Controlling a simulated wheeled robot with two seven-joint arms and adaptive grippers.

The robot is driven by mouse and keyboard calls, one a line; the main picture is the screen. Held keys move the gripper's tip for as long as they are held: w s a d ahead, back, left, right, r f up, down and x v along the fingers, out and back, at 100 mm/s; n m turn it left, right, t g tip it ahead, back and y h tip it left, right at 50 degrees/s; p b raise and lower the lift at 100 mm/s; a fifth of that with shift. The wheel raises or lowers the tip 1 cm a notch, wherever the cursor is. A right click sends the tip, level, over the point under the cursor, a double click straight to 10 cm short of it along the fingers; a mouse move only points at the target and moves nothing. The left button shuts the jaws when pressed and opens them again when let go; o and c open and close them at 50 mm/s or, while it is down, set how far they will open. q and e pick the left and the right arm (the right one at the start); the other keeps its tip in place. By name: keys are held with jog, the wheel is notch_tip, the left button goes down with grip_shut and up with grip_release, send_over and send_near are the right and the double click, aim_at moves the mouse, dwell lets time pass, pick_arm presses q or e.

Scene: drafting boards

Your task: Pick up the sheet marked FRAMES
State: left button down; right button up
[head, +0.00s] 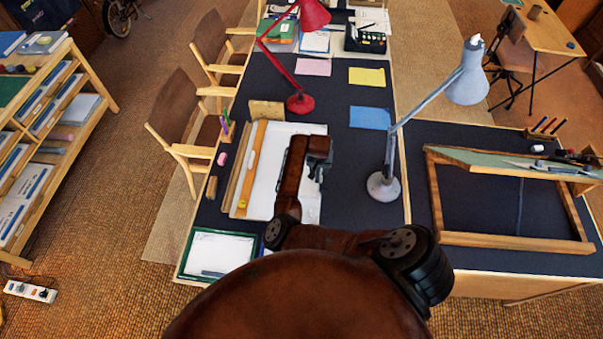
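No lettering is readable, so I cannot tell which sheet is marked FRAMES. A pink sheet (313,67), a yellow sheet (367,77) and a blue sheet (370,117) lie apart on the dark desk top. A large white sheet (268,165) lies near the desk's left edge, partly hidden by my brown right arm. My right gripper (319,167) is over this sheet's right side, left of and nearer than the blue sheet. Its fingers are small and dark, and their opening is unclear. My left gripper is out of view.
A grey lamp (383,187) stands right of my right gripper, and a red lamp (300,103) stands beyond it. A green-edged board (197,234) lies at the near left corner. A raised wooden frame (515,241) stands at right. Chairs line the left side.

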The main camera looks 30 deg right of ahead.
jog(key=shift+p, duration=0.35)
dwell(0.6)
jog(key=shift+c, duration=0.6)
grip_shut()
jog(key=shift+r+p, duration=0.25)
jog(key=shift+p, duration=0.05)
jog(key=shift+r+p, duration=0.4)
jog(key=shift+p, duration=0.2)
notch_tip(320, 180, up, 6)
jog(key=p, duration=0.6)
jog(key=shift+w+a+p, duration=0.35)
jog(key=shift+a, duration=0.05)
